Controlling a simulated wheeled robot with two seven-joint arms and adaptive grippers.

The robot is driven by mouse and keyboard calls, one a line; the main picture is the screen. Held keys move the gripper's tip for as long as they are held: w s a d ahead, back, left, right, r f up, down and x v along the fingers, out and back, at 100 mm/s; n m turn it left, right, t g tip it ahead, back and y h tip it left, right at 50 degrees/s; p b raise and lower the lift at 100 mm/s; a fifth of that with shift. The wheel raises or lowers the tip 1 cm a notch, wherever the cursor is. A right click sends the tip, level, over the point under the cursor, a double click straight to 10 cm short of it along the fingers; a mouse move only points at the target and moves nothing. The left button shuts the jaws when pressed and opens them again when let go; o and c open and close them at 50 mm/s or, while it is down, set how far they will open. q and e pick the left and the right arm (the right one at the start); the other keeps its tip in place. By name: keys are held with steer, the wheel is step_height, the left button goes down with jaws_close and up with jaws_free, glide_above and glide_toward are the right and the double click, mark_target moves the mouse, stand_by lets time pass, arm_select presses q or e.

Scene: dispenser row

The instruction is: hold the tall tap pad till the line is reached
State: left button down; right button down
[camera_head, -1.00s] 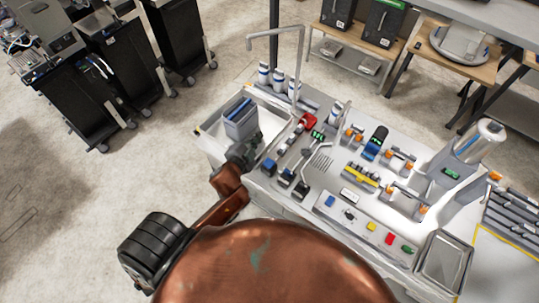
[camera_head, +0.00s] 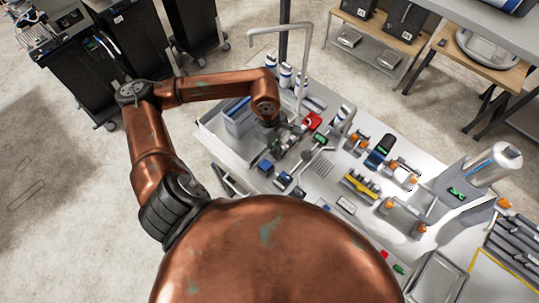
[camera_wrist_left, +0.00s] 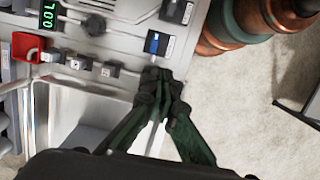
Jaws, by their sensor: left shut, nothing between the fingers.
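The tall tap (camera_head: 306,62) is a grey gooseneck pipe at the back left of the counter. A blue-topped pad (camera_head: 265,166) sits at the counter's front left; a blue pad (camera_wrist_left: 157,43) also shows just beyond my fingertips in the left wrist view. I cannot tell which pad belongs to the tall tap. My left gripper (camera_head: 279,153) is shut and empty, over the counter beside the blue pad; it fills the lower middle of the left wrist view (camera_wrist_left: 161,76). Contact with the pad cannot be made out. The fill line cannot be made out. My right gripper is out of view.
A red part (camera_wrist_left: 30,47) and a green display (camera_wrist_left: 48,16) reading about 0.0 are left of my fingers in the wrist view. A grey-blue box (camera_head: 238,118) stands in the white basin. Several bottles line the back edge. A tall cylinder (camera_head: 492,160) stands at right.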

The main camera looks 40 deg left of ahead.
arm_select(q)
steer(key=y, duration=0.2)
glide_above(266, 164)
steer(key=shift+r, duration=0.25)
steer(key=shift+s, duration=0.1)
step_height(266, 164, down, 14)
steer(key=p, duration=0.4)
steer(key=shift+f, duration=0.1)
